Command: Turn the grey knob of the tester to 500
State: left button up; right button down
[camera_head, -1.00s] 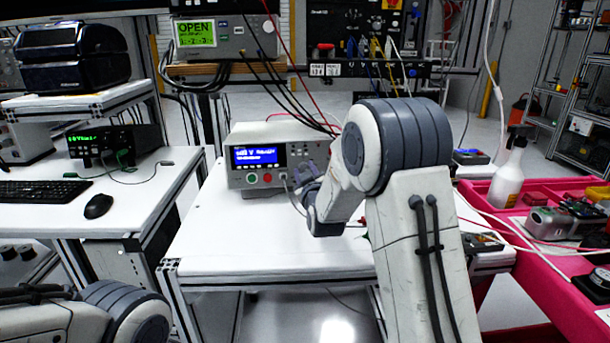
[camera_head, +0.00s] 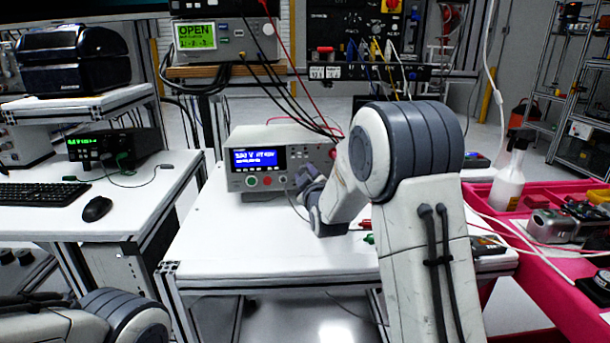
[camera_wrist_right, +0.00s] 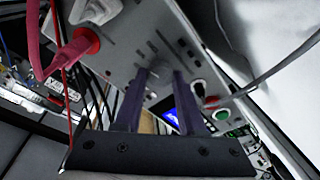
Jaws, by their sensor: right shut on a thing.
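The tester (camera_head: 240,180) is a light grey box at the back of the white table, with a lit blue display (camera_head: 255,158). Its small text seems to show a number followed by V, too fine to read surely. My right gripper (camera_head: 308,178) is at the right part of the tester's front, hiding the knob in the head view. In the right wrist view, the dark fingers of this gripper (camera_wrist_right: 159,80) are shut on the grey knob (camera_wrist_right: 157,70) at the panel. The left arm shows only in part at the lower left; its gripper is out of view.
A red plug with a lead (camera_wrist_right: 82,42) sits in the panel close to the fingers. Red and green buttons (camera_wrist_right: 221,114) are on the other side. A pink bench (camera_head: 535,255) with a bottle and parts stands right. The table's front left (camera_head: 230,240) is clear.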

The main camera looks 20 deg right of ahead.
jog(key=c, duration=0.5)
grip_release()
jog(key=shift+a, duration=0.1)
jog(key=s+a, duration=0.1)
jog(key=s, duration=0.9)
jog(key=shift+s+a+r, duration=0.2)
